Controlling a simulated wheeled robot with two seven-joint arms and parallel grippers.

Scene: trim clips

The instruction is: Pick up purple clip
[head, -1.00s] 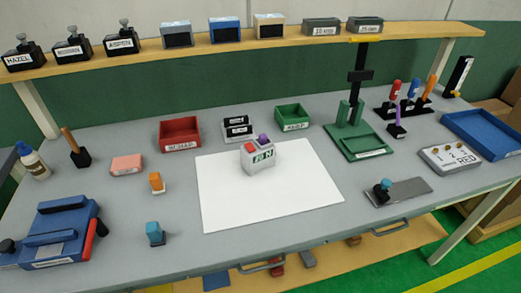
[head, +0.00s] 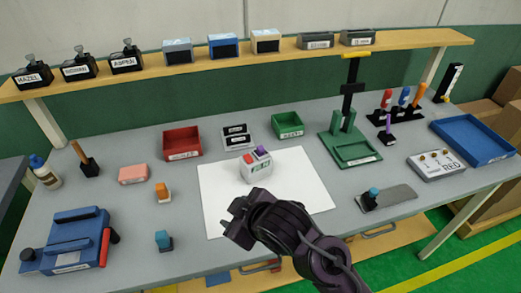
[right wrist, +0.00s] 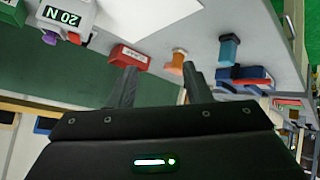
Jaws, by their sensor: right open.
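A small purple piece (head: 262,151), which looks like the purple clip, sits on top of a grey-white block (head: 260,171) beside a red piece (head: 248,158). The block, labelled 20 N, stands on a white sheet (head: 300,195). It also shows at the upper left of the right wrist view (right wrist: 82,14). My right gripper (head: 234,215) is above the front part of the sheet, nearer than the block and apart from it. In the right wrist view its two fingers (right wrist: 160,85) are spread with nothing held between them. My left gripper is in neither view now.
Behind the block are a red bin (head: 181,142), a small grey box (head: 236,136) and a green bin (head: 287,125). Orange (head: 162,192) and blue (head: 163,240) pieces stand left of the sheet. A green stand (head: 350,145) is to the right. A shelf (head: 220,62) spans the back.

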